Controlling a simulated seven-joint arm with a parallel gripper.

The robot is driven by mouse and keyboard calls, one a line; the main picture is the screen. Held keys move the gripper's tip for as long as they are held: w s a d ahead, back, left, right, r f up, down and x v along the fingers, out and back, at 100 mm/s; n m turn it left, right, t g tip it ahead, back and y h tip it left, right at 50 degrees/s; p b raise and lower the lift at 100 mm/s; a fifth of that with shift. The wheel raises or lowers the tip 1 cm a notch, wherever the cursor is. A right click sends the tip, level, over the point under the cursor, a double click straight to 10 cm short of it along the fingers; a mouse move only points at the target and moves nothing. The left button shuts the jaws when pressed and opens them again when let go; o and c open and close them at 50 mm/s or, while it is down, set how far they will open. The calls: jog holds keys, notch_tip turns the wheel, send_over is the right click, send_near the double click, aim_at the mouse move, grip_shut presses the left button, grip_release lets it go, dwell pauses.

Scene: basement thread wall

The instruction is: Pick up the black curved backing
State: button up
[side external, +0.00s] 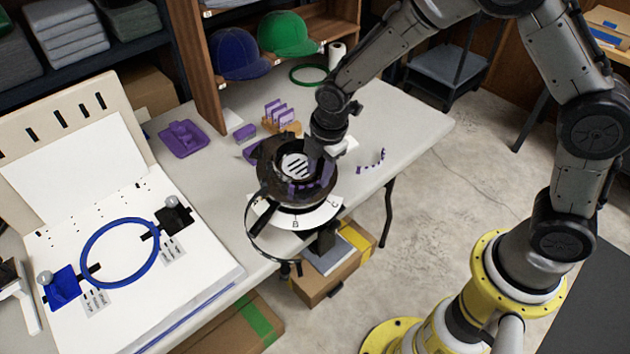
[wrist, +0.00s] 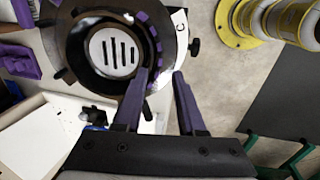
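A thin black curved band (side external: 254,232) hangs in an arc at the front left of a dark round fixture (side external: 265,172) at the table's edge. It may be the black curved backing; I cannot tell for sure. The fixture's dark ring (wrist: 72,50), with a slotted pale disc (wrist: 113,51) inside, shows in the wrist view. A purple segmented strip (wrist: 150,33) lies along its right side. My gripper (wrist: 160,73) has two purple fingers, apart with nothing visibly held between them. The left fingertip overlaps the ring's edge in view; contact is unclear. In the side view, my arm partly hides the fixture.
A white lettered plate (side external: 322,215) sits below the fixture. A blue hoop (side external: 82,254) lies on a white board at left. A wooden shelf with blue (side external: 240,54) and green caps (side external: 287,35) stands behind.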

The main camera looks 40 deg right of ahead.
aim_at(316, 183)
jog(key=shift+w+f, duration=0.2)
jog(key=shift+f, duration=0.7)
jog(key=shift+w+f, duration=0.15)
jog(key=shift+f, duration=0.7)
grip_shut()
